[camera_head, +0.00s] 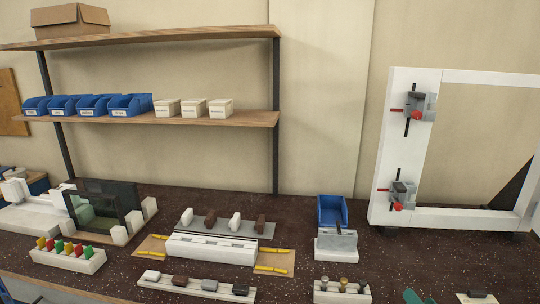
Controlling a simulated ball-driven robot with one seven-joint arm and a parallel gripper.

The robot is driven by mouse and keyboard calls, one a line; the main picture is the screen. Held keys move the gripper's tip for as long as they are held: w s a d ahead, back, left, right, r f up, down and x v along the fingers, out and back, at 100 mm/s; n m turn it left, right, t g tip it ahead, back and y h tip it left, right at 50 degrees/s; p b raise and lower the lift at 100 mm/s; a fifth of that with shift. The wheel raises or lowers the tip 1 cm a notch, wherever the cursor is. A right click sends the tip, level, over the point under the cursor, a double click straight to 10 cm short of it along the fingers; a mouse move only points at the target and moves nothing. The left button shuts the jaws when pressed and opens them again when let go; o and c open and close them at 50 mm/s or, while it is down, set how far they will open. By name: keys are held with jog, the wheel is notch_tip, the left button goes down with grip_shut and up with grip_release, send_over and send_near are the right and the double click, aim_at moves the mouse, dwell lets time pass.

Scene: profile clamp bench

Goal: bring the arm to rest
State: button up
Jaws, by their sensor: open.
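My gripper and arm do not show in the head view. The dark speckled bench top (300,258) runs across the lower part of the picture. On it stands a white profile clamp fixture (210,247) on a wooden board, with yellow strips at both sides. Behind it lies a grey rail (250,228) with white and brown blocks. At the right stands a large white frame (402,150) with an upper clamp (420,106) and a lower clamp (403,192), both with red parts.
A white block with coloured pegs (68,258), a strip of small blocks (195,288) and a knob holder (342,291) line the front. A blue bin (332,210) stands behind. Shelves (160,121) hold bins and a cardboard box (70,21). Bench between blue bin and frame looks clear.

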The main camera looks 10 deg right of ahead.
jog(key=s+a+f+n+g+y, duration=0.1)
jog(key=s+a+f+n+g, duration=0.1)
jog(key=s+a+f+g, duration=0.3)
jog(key=s+a+f+n+g+y, duration=0.1)
jog(key=s+a+f+n+g, duration=0.1)
jog(key=s+a+f, duration=0.4)
jog(key=s+a+f+n+g, duration=0.1)
jog(key=s+f+g, duration=0.1)
jog(key=s, duration=0.8)
jog(key=s+a+f+n+g, duration=0.1)
jog(key=s+g, duration=0.4)
jog(key=s, duration=0.5)
jog(key=shift+s+f+n, duration=0.3)
jog(key=shift+f+n, duration=0.1)
jog(key=shift+f, duration=0.2)
jog(key=shift+w, duration=0.1)
